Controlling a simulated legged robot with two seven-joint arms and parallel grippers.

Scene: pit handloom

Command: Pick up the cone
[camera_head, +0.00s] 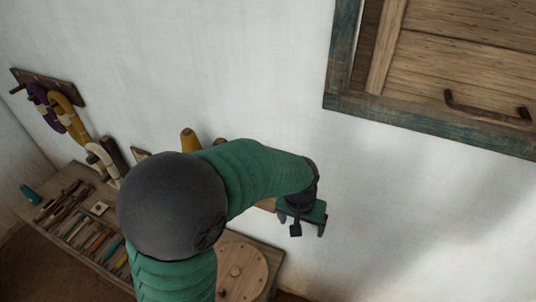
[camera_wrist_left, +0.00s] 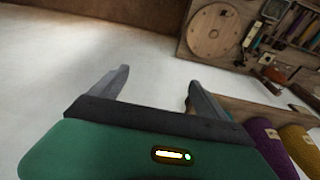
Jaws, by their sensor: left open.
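A mustard-yellow cone (camera_head: 188,140) stands by the wall, mostly hidden behind my arm in the head view. In the left wrist view a mustard cone (camera_wrist_left: 300,148) and a purple cone (camera_wrist_left: 264,140) sit side by side at the lower right, partly cut off by my gripper and the frame edge. I cannot tell which cone is meant. My left gripper (camera_head: 303,226) is open and empty, in front of the white wall to the right of the cones. In the left wrist view its fingers (camera_wrist_left: 158,78) are spread apart, with the cones outside them. My right gripper is not in view.
A low wooden bench (camera_head: 60,182) holds several tools. Yarn hanks (camera_head: 65,113) hang on a wall rack. A wooden cabinet (camera_head: 460,65) is at the upper right. The wall right of my gripper is clear.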

